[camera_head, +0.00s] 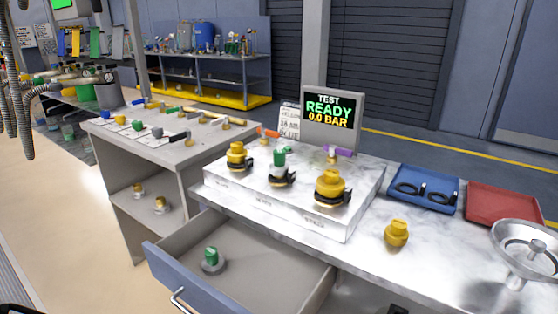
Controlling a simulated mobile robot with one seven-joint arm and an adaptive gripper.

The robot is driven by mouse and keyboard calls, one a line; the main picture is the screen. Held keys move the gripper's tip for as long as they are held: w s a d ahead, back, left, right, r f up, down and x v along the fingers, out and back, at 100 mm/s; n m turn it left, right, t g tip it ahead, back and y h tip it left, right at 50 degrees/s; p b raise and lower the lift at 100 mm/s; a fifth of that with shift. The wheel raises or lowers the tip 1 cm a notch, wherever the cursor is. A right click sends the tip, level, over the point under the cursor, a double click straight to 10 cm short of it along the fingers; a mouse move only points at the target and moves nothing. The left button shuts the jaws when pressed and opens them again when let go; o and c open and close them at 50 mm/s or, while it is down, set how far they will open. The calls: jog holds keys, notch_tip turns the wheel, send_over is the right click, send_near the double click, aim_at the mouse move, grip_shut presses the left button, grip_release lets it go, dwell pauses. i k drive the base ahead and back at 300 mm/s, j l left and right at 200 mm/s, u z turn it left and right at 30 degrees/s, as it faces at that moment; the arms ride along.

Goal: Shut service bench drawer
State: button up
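The service bench drawer (163,276) is pulled well out from under the marble-topped bench (365,240). Its blue front carries a metal handle (183,299) at the lower edge of the picture. Inside the grey drawer lies a green-topped fitting with a grey base (211,261). The rest of the drawer floor in view is bare. My gripper does not show in this view, apart from a possible dark bit at the bottom left corner that I cannot identify.
On the bench stand a white fixture block (290,195) with yellow and green fittings, a yellow fitting (396,233), a blue tray (424,190), a red tray (505,208) and a metal bowl-like stand (526,245). A display (331,118) reads READY. Floor left of the drawer is clear.

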aim_at(263, 274)
jog(key=k+u, duration=0.2)
jog(key=u, duration=0.15)
jog(key=k+u, duration=0.3)
jog(key=i+j, duration=0.05)
jog(key=i, duration=0.05)
